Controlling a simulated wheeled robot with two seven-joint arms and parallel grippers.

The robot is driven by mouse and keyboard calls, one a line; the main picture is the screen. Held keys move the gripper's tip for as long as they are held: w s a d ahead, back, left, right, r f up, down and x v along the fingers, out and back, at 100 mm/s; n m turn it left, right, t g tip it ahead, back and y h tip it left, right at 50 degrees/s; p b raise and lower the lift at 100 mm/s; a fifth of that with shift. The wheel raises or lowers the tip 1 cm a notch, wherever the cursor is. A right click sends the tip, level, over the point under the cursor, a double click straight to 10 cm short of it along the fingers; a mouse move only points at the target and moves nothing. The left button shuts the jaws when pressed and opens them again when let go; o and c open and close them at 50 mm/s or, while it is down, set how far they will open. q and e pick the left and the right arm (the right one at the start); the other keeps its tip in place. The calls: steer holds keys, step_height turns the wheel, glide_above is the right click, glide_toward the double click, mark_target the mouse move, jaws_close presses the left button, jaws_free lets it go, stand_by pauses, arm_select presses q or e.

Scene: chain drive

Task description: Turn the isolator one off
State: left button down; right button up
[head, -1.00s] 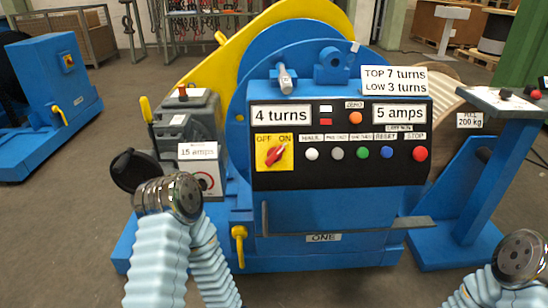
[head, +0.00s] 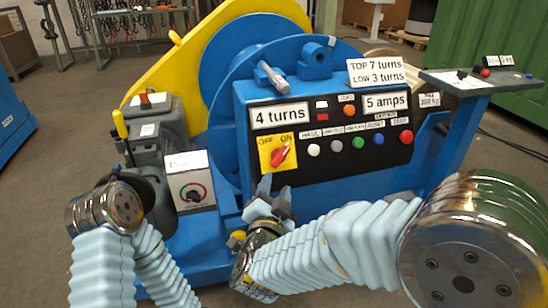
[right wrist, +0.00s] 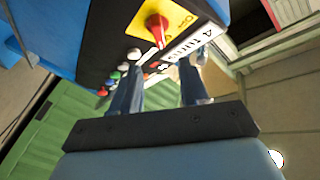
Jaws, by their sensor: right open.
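The isolator (head: 279,155) is a red rotary handle on a yellow plate marked OFF and ON, at the left of the black control panel. The handle is tilted up towards ON. It also shows in the right wrist view (right wrist: 155,25), beyond the fingertips. My right gripper (head: 275,190) is open, just below the yellow plate and apart from the handle; nothing is seen between its fingers in the right wrist view (right wrist: 158,85). My left arm's chrome wrist is at the lower left in the head view, but its fingers do not show.
The black panel (head: 330,170) carries several coloured buttons right of the isolator. A grey unit with a dial plate (head: 190,188) stands left of it. A metal pin (head: 272,76) juts out above the panel. A blue side stand (head: 465,135) rises at right.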

mark_target(282, 157)
steer(key=w, duration=0.4)
steer(key=w+d+p, duration=0.1)
steer(key=w, duration=0.7)
steer(key=shift+d, duration=0.15)
jaws_close()
